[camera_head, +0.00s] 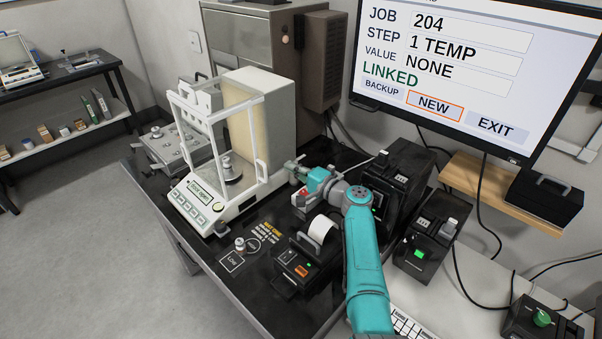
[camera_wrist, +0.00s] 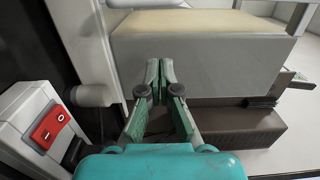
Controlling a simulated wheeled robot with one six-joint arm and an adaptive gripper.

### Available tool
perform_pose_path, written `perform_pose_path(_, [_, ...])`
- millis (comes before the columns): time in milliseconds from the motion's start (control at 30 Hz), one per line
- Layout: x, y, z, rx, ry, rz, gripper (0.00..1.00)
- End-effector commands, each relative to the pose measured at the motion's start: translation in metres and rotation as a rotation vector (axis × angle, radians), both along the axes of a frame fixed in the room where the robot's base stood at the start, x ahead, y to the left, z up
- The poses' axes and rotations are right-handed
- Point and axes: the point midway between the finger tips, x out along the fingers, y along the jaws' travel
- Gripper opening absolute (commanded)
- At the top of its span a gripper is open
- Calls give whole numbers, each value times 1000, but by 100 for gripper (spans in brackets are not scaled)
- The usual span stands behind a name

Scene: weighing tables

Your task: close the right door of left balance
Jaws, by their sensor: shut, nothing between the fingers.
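The balance (camera_head: 205,215) with a white-framed draft shield stands on the black table, and its display is lit. A grey weight stands on the pan inside the shield. The white front post on its right side carries a door handle (camera_head: 261,170); a white post with a rounded knob (camera_wrist: 92,95) shows left of my fingers in the wrist view. I cannot tell how far the clear right door is slid. My gripper (camera_head: 291,164) is just right of the balance, beside that post. In the wrist view its fingertips (camera_wrist: 160,66) are together and empty, apparently apart from the knob.
A red-switch box (camera_head: 305,197) sits under my gripper; it also shows in the wrist view (camera_wrist: 45,128). A printer (camera_head: 308,258) stands in front, black devices (camera_head: 400,180) to the right. A grey cabinet (camera_head: 240,45) stands behind. Another balance (camera_head: 18,62) is on the far-left table.

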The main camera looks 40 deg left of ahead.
Motion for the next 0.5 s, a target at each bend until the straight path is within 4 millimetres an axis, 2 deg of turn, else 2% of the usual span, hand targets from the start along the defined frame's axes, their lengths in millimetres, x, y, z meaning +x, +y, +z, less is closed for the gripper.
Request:
perform_pose_path(333, [1, 18, 0, -1, 1, -1, 0])
perform_pose_path(500, [-8, 20, -1, 0, 0, 1, 0])
